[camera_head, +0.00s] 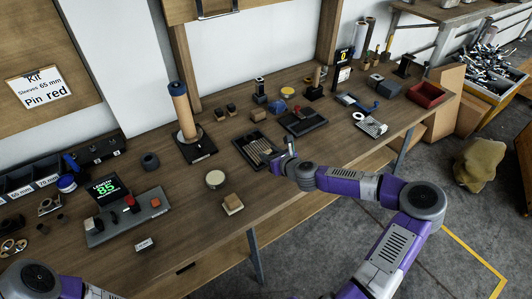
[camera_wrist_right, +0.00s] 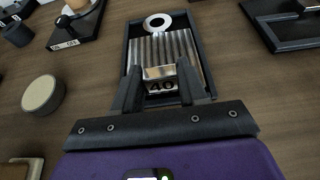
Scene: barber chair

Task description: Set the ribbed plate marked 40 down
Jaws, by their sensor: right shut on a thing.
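The ribbed metal plate marked 40 (camera_wrist_right: 172,48) shows in the right wrist view, with a pale ring at its far end and the number on the near end. My right gripper (camera_wrist_right: 162,80) is shut on its near end. The plate is within the outline of a dark shallow tray (camera_wrist_right: 130,48); I cannot tell whether it touches the tray floor. In the head view the tray (camera_head: 240,142) stands mid-bench, with my right gripper (camera_head: 284,154) over its right side and the ribbed plate (camera_head: 258,148) partly visible. My left gripper is out of view.
A post on a black base (camera_head: 198,149) stands left of the tray, and another dark tray (camera_head: 303,121) lies to its right. A round disc (camera_head: 215,179) and a small block (camera_head: 232,203) lie nearer. Another ribbed plate (camera_head: 372,127) lies farther right. Bare wood surrounds the disc.

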